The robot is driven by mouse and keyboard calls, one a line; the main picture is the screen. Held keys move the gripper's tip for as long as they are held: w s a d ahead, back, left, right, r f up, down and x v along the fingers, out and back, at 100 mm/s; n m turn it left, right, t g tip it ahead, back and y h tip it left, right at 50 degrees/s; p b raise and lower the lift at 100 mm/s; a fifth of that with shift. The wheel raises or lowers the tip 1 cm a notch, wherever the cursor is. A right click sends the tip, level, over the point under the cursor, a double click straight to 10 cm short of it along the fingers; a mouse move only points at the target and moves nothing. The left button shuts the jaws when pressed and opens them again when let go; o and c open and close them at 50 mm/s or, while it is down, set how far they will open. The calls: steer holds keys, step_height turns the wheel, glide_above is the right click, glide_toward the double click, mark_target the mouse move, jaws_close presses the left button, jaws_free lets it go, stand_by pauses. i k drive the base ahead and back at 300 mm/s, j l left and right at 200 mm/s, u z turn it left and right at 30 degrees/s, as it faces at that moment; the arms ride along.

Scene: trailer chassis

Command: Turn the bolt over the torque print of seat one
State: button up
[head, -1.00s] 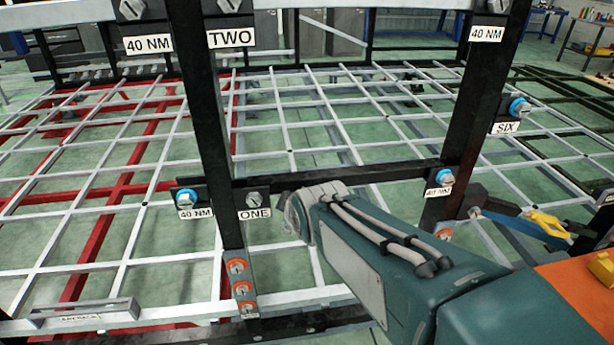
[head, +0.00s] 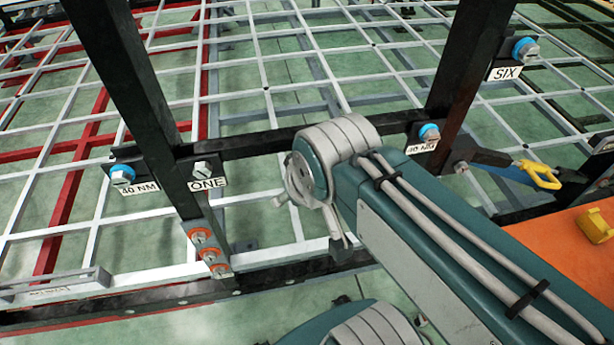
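The seat one bracket is on the left black post. Its torque print reads 40 NM (head: 138,190), and the bolt with a blue collar (head: 122,175) sits just above that print. To its right, another grey bolt (head: 202,168) without a blue collar sits above the label ONE (head: 207,184). My teal arm with grey cables reaches in from the lower right, and its nearest joint is to the right of the ONE label, apart from the bolts in the picture. My gripper is not in view, so its state is hidden.
Another 40 NM print (head: 422,147) with a blue-collared bolt (head: 429,131) is on the right post. The SIX label (head: 506,73) has a blue-collared bolt (head: 525,49) above it. Orange-collared bolts (head: 201,236) sit low on the left post. A black crossbar (head: 262,143) joins the posts.

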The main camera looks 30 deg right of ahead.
mark_target(429, 133)
steer(key=l+z, duration=0.1)
steer(key=z, duration=1.45)
